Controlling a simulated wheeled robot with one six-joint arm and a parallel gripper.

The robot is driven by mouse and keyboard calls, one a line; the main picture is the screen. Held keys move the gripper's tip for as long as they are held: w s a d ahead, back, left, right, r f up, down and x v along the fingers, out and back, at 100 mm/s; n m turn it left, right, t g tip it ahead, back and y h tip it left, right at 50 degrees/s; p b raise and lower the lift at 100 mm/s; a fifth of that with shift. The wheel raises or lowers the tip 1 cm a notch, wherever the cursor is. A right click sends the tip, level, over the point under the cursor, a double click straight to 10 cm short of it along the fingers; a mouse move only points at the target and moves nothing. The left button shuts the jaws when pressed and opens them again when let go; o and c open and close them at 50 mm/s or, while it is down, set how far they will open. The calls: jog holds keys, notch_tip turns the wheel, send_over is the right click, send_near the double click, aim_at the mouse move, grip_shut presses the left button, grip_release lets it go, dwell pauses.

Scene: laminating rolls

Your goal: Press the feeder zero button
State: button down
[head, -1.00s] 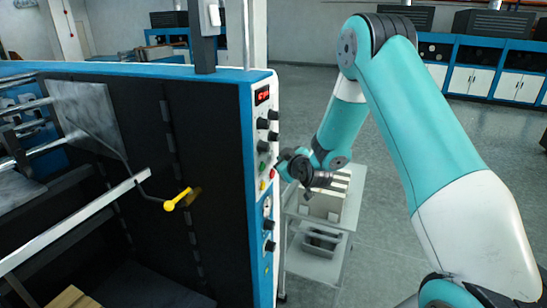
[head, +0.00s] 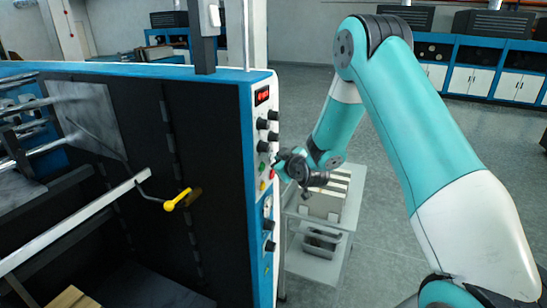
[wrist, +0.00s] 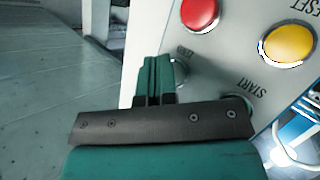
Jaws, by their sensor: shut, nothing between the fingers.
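The feeder's control panel (head: 262,140) is the narrow white face at the end of the blue and black machine. In the wrist view, my gripper (wrist: 153,68) is shut and empty, its green fingertips at the panel. A small pale button (wrist: 181,73) under a short upside-down label, too blurred to read surely, sits just right of the fingertips and is partly covered by them. I cannot tell whether they touch it. A red button (wrist: 200,13) and a yellow RESET button (wrist: 288,44) lie beyond. In the head view, my gripper (head: 277,160) reaches the panel from the right.
A red display (head: 262,96) and black knobs (head: 263,124) sit higher on the panel. The START label (wrist: 247,88) is close to my gripper. A grey cart (head: 322,235) stands below my wrist. A yellow-knobbed lever (head: 178,200) is on the machine's dark side.

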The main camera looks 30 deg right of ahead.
dwell(0.4)
jog(key=shift+s+d+b, duration=0.4)
jog(key=shift+s+b, duration=0.2)
jog(key=shift+b, duration=0.35)
jog(key=s+d+b, duration=0.1)
jog(key=s+b, duration=0.1)
jog(key=s+d+b, duration=0.2)
jog(key=b, duration=0.1)
dwell(0.6)
